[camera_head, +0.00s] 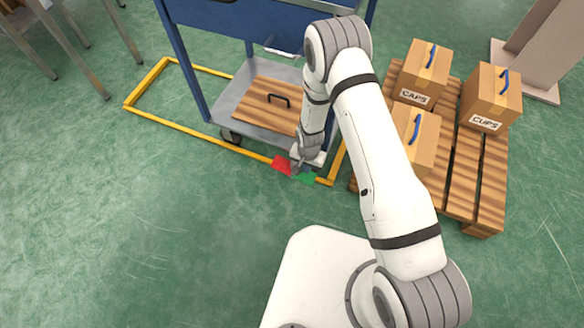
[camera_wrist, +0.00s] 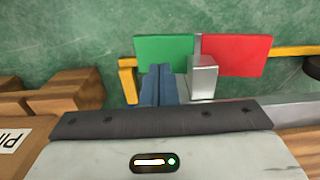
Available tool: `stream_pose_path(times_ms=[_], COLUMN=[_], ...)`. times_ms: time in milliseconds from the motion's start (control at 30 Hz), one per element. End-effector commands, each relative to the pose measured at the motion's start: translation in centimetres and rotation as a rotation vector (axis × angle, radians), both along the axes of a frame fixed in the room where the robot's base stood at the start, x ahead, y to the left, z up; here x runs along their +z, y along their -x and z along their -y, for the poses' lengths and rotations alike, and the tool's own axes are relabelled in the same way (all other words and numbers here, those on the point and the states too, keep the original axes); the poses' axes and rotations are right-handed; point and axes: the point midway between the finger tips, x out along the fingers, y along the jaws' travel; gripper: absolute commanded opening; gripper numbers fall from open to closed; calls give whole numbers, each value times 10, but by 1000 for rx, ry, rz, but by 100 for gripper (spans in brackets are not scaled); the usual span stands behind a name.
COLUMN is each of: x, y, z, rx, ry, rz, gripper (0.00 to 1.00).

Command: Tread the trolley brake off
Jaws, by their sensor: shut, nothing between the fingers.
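The trolley (camera_head: 225,112) is blue with a grey lower shelf and stands inside a yellow floor outline. Its brake pedal has a red half (camera_head: 282,165) and a green half (camera_head: 304,178) low at the near right corner. In the wrist view, the green half (camera_wrist: 165,46) is left and the red half (camera_wrist: 240,55) right, with a grey metal block (camera_wrist: 203,78) between them. My gripper (camera_wrist: 161,68) is shut and empty, its blue-grey fingertips overlapping the lower edge of the green half. I cannot tell whether they touch it. The arm partly hides the pedal in the head view.
A wooden board with a black handle (camera_head: 265,100) lies on the trolley shelf. A pallet (camera_head: 465,195) with several cartons, two labelled CAPS and CUPS, stands close on the right. The yellow floor outline (camera_head: 160,114) surrounds the trolley. The green floor at front left is clear.

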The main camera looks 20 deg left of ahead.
Motion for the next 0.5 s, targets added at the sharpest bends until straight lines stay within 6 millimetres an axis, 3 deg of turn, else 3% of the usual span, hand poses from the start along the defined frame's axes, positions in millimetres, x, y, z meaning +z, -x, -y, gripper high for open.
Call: stream_pose_path(times_ms=[500], x=[44], y=[0], z=[0], rx=[0], ry=[0], rz=[0], gripper=[0])
